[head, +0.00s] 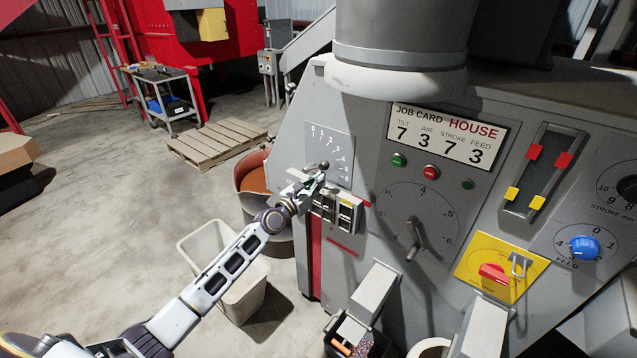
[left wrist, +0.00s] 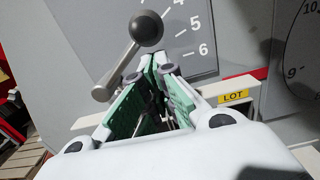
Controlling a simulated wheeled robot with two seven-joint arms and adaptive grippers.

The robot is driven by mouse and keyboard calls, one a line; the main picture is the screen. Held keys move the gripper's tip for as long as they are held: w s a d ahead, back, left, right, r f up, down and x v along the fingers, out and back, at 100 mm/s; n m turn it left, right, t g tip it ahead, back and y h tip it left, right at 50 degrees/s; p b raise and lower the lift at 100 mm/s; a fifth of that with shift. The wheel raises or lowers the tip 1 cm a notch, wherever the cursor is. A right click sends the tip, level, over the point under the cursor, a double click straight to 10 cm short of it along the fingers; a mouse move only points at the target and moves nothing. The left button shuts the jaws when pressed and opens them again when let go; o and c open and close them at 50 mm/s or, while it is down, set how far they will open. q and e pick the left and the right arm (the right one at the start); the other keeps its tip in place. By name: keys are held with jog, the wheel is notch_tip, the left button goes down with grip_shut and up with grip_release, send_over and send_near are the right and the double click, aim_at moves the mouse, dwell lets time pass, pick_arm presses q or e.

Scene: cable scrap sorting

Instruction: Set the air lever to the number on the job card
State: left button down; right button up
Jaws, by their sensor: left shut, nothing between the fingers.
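The job card (head: 447,135) on the machine reads TILT 7, AIR 3, STROKE 7, FEED 3, with HOUSE in red. A ball-ended lever (head: 325,165) stands at a white number scale (head: 338,140) on the left panel. In the left wrist view, the lever's dark ball (left wrist: 146,27) is on a grey arm in front of the scale, with 5 and 6 to its right. The exact number it points to cannot be told. My left gripper (head: 313,181) is shut and empty; its fingertips (left wrist: 160,65) are just below the ball, and contact cannot be told.
A second lever (head: 415,240) sits on a centre dial. A yellow plate with a red handle (head: 494,272) and a blue feed knob (head: 585,248) are further right. A pale bin (head: 205,245) stands left of the machine.

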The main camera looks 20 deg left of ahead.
jog(key=shift+d, duration=0.1)
pick_arm(q)
jog(key=shift+a+r+n+p, duration=0.15)
jog(key=shift+r+n+p, duration=0.45)
jog(key=shift+r+p, duration=0.45)
pick_arm(e)
jog(key=shift+d+r, duration=0.15)
jog(key=shift+r, duration=1.05)
pick_arm(q)
jog(key=shift+f, duration=0.3)
pick_arm(e)
jog(key=shift+a+f, duration=0.15)
jog(key=shift+a, duration=0.05)
